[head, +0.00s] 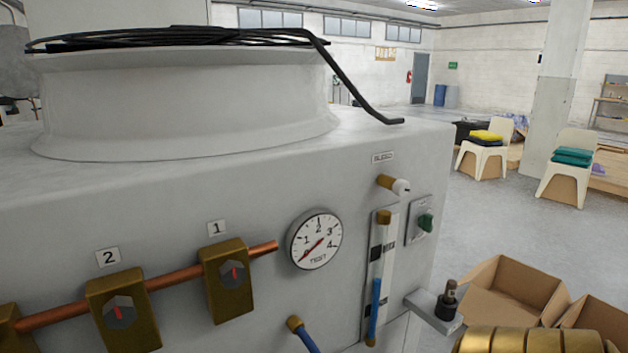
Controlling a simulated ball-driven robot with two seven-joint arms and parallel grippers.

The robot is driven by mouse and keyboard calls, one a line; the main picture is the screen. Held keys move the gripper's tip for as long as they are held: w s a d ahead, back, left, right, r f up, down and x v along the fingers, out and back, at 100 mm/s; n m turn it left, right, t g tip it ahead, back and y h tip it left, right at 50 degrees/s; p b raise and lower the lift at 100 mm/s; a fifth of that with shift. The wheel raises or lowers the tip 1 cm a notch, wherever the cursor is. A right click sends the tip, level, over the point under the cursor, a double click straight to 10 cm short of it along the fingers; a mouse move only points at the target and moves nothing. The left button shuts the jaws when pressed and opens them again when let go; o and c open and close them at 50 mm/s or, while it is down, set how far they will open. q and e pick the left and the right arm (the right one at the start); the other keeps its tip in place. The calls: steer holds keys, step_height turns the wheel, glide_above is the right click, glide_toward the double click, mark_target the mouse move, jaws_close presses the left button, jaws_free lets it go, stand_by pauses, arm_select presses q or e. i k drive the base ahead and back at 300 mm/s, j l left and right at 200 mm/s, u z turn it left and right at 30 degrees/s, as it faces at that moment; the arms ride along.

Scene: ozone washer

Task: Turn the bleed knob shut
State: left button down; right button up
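The bleed knob (400,187) is a small white knob on a brass stem, sticking out of the grey machine's front panel at the upper right. A small label plate (382,157), which seems to read BLEED, sits just above it. The knob's turned position is too small to tell. Neither of my grippers is in view, and nothing touches the knob.
Left of the knob is a round dial gauge (315,239). Below stands a clear tube with a blue column (375,310). A green switch (425,222) is to the right. A bracket (434,311) juts out lower right. Open cardboard boxes (512,285) stand beyond.

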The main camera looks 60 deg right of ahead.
mark_target(400, 187)
steer(key=z, duration=2.05)
steer(key=l+z, duration=0.15)
steer(key=l, duration=0.45)
steer(key=i+l+z, duration=0.2)
steer(key=l, duration=0.45)
steer(key=k, duration=0.1)
